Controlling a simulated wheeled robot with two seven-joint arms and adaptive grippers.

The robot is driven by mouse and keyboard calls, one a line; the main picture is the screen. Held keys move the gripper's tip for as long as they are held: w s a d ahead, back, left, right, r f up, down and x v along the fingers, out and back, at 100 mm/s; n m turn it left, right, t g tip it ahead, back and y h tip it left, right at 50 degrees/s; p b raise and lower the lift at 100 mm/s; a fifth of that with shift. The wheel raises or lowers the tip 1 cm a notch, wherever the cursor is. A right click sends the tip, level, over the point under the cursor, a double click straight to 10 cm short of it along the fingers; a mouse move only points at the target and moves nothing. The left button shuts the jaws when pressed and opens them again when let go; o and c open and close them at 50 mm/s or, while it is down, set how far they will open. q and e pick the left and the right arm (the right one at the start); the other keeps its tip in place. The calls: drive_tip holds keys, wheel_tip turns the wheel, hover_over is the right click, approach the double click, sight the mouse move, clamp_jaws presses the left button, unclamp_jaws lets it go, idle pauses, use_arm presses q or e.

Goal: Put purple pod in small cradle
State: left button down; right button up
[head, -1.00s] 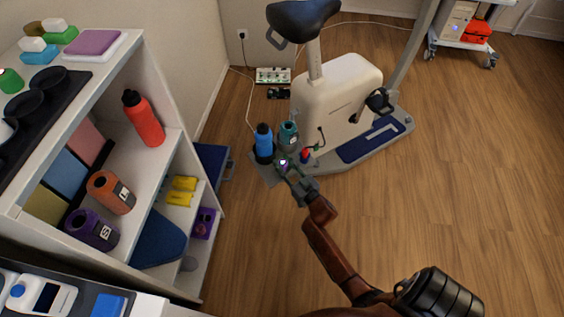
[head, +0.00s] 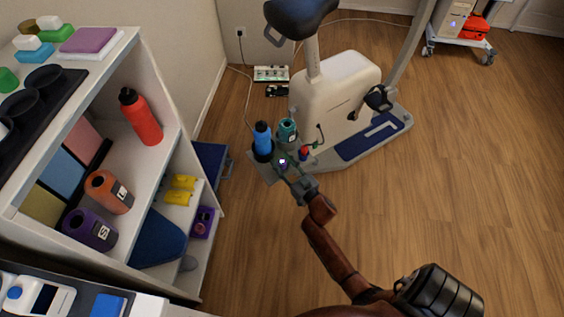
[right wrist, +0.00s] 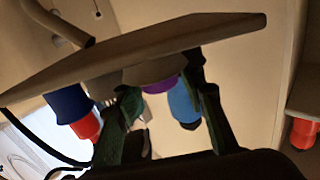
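The purple pod (head: 283,164) is a small purple piece on the grey tray (head: 262,172) beside the exercise bike; a pale spot shows on top. In the right wrist view the purple pod (right wrist: 163,85) shows between my fingers, against a grey-brown rounded piece (right wrist: 150,72) that may be the small cradle; I cannot tell how deep it sits. My right gripper (head: 290,170) is at the tray, its green fingers (right wrist: 165,105) spread apart around the pod. My left gripper is out of view.
A blue bottle (head: 262,141), a teal container (head: 287,130) and a red-topped piece (head: 304,153) stand close around the gripper. The exercise bike (head: 335,95) is just behind. A white shelf unit (head: 150,185) stands at left. Floor at right is clear.

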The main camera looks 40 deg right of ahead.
drive_tip(key=shift+o, duration=1.1)
drive_tip(key=s+a, duration=0.1)
drive_tip(key=s, duration=1.1)
drive_tip(key=shift+a, duration=0.2)
